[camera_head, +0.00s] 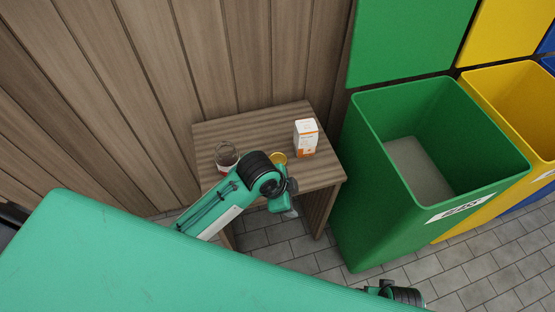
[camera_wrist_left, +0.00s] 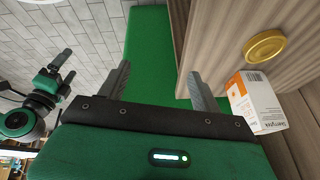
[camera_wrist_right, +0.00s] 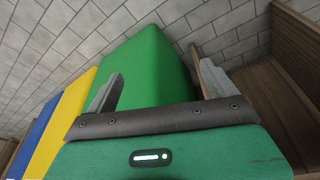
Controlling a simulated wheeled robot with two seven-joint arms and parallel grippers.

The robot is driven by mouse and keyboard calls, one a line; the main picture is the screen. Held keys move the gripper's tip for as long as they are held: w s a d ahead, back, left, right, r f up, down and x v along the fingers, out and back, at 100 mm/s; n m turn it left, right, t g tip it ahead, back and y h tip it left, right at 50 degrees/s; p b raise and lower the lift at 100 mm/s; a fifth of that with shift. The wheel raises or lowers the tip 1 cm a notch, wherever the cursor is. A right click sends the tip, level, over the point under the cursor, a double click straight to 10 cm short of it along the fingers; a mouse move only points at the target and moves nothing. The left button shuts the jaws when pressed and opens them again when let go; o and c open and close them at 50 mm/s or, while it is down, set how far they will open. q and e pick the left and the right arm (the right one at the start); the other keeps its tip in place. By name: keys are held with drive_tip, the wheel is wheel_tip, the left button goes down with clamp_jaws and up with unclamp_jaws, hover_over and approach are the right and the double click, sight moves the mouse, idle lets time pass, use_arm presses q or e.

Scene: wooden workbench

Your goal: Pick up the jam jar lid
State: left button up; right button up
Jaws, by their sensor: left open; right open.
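The gold jam jar lid (camera_head: 278,158) lies on the small wooden table, right of the glass jam jar (camera_head: 227,155) and left of the white and orange box (camera_head: 306,140). My left arm partly covers the lid in the head view. In the left wrist view the lid (camera_wrist_left: 265,47) lies flat on the tabletop, right of the fingers. My left gripper (camera_wrist_left: 158,78) is open and empty, beside the table's front edge in the head view. My right gripper (camera_wrist_right: 160,75) is open and empty, facing a green bin and the tiled floor.
The wooden table (camera_head: 232,127) stands against a plank wall. A tall open green bin (camera_head: 375,205) stands close to its right side, with a yellow bin (camera_head: 510,85) beyond. The box (camera_wrist_left: 255,103) is close to the lid. The tabletop's back left is bare.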

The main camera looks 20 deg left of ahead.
use_arm(q)
drive_tip(key=w+d+r+m+g+y, duration=0.1)
drive_tip(key=w+r+m, duration=0.3)
drive_tip(key=w+m, duration=0.35)
drive_tip(key=m+g+y, duration=0.1)
drive_tip(key=m+y, duration=0.3)
drive_tip(key=m, duration=0.2)
approach(278, 159)
drive_tip(key=f, duration=0.1)
drive_tip(key=f+b, duration=0.1)
drive_tip(key=shift+w+a+f, duration=0.2)
drive_tip(key=shift+f, duration=0.15)
drive_tip(key=f, duration=0.4)
drive_tip(key=shift+a+f, duration=0.15)
drive_tip(key=shift+a, duration=0.15)
drive_tip(key=shift+w+f, duration=0.1)
drive_tip(key=shift+f, duration=0.4)
drive_tip(key=c, duration=0.8)
use_arm(e)
drive_tip(key=s+f, duration=0.2)
drive_tip(key=f, duration=0.7)
drive_tip(key=s+f, duration=0.3)
drive_tip(key=f, duration=0.5)
drive_tip(key=shift+s+f+g, duration=0.25)
drive_tip(key=shift+f+g, duration=0.15)
use_arm(q)
drive_tip(key=shift+c, duration=0.2)
use_arm(e)
drive_tip(key=shift+d, duration=0.1)
